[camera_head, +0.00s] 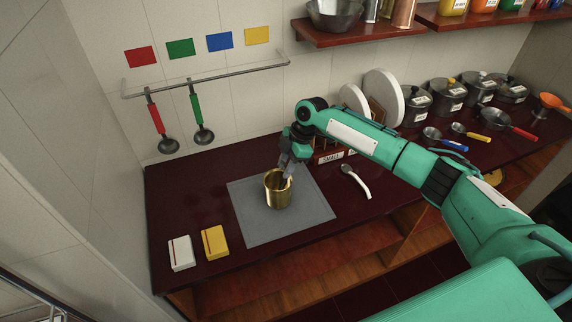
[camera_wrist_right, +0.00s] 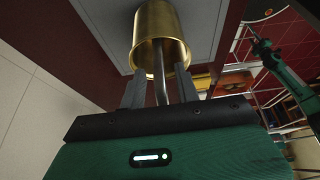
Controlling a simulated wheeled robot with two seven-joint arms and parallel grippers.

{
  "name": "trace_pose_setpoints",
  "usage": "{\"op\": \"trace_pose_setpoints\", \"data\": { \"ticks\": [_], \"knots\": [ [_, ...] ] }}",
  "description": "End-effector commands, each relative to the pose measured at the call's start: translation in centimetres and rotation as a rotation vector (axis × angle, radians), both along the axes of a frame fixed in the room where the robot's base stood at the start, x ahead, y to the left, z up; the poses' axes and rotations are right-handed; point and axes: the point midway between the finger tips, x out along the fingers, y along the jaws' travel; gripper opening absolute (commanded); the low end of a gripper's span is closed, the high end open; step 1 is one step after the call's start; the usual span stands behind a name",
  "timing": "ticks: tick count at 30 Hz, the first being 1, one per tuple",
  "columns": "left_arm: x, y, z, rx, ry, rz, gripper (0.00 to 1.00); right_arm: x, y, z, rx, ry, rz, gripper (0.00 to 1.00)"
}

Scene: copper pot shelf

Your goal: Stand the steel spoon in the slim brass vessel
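The slim brass vessel (camera_head: 271,196) stands upright on a grey mat (camera_head: 250,228); it also shows in the right wrist view (camera_wrist_right: 160,22). My right gripper (camera_head: 286,178) is directly at the vessel's mouth, pointing down. In the right wrist view its two fingers (camera_wrist_right: 158,88) stand apart, one on each side of the steel spoon's handle (camera_wrist_right: 160,72), with narrow gaps visible. The handle runs into the vessel's mouth; the spoon's lower end is hidden inside. A green arm, seemingly my left, shows in the right wrist view; its gripper (camera_wrist_right: 252,34) is small and unclear.
A white-handled spoon (camera_head: 357,182) lies right of the mat. White (camera_head: 180,253) and yellow (camera_head: 214,242) boxes stand front left. Ladles hang from a wall rail (camera_head: 210,80). White plates (camera_head: 384,97) and several pots stand behind my right arm. The mat's front is clear.

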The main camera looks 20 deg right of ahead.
Motion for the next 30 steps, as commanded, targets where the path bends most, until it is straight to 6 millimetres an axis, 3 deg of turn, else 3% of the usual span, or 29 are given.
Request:
{"op": "trace_pose_setpoints", "data": {
  "ticks": [10, 14, 30],
  "knots": [
    [0.0, 0.0, -0.1, 0.0, 0.0, 0.0, 0.32, 0.0, -0.1, 0.2, 0.0, 0.0, 0.0, 0.37],
    [0.0, 0.0, -0.8, 0.0, 0.0, 0.0, 0.32, 0.1, -0.6, 1.3, 0.001, -0.002, -0.002, 0.37],
    [0.0, 0.0, -4.3, 0.0, 0.0, 0.0, 0.32, 0.2, -4.8, 11.3, 0.0, -0.001, -0.002, 0.37]
  ]
}}
